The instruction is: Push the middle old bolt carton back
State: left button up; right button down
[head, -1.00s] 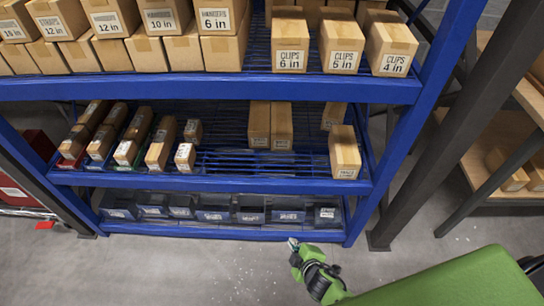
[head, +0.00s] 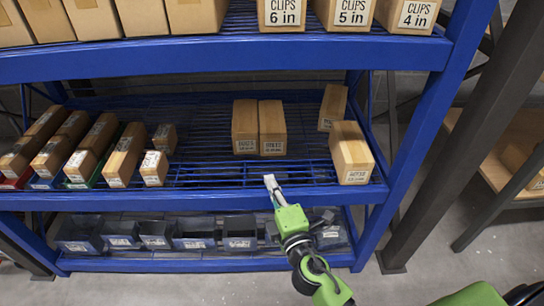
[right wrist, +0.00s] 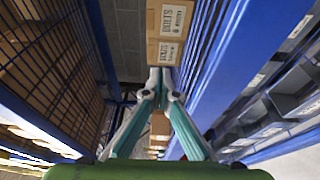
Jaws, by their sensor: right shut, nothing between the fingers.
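On the middle shelf, two brown bolt cartons stand side by side: a left one (head: 245,127) and a right one (head: 272,128), which I take as the middle one. Another carton (head: 333,108) stands farther back, and one (head: 350,153) stands near the front edge at right. My right gripper (head: 270,182) is shut and empty at the shelf's front edge, in front of the pair and apart from it. My left gripper is not in view.
The blue shelf's front rail (head: 200,198) lies just below the gripper. The upper shelf beam (head: 220,60) carries clip cartons. Long cartons (head: 90,150) fill the middle shelf's left. Bare wire deck lies before the pair. Dark bins (head: 195,235) sit below.

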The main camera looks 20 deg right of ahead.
send_near(273, 143)
jog(key=w+a, duration=0.4)
jog(key=a, duration=0.1)
jog(key=shift+w+a+r, duration=0.15)
jog(key=shift+w+a, duration=0.1)
jog(key=shift+w, duration=0.15)
jog(key=shift+w+d, duration=0.75)
jog(key=shift+d, duration=0.25)
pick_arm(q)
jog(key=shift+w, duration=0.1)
pick_arm(e)
jog(key=shift+w+d, duration=0.4)
jog(key=shift+w+d, duration=0.1)
jog(key=shift+w+d+b, duration=0.5)
jog(key=shift+w+d, duration=0.65)
jog(key=shift+d, duration=0.05)
jog(key=w+d+b, duration=0.1)
jog(key=w+d, duration=0.3)
jog(key=shift+w+d, duration=0.1)
jog(key=shift+w, duration=0.05)
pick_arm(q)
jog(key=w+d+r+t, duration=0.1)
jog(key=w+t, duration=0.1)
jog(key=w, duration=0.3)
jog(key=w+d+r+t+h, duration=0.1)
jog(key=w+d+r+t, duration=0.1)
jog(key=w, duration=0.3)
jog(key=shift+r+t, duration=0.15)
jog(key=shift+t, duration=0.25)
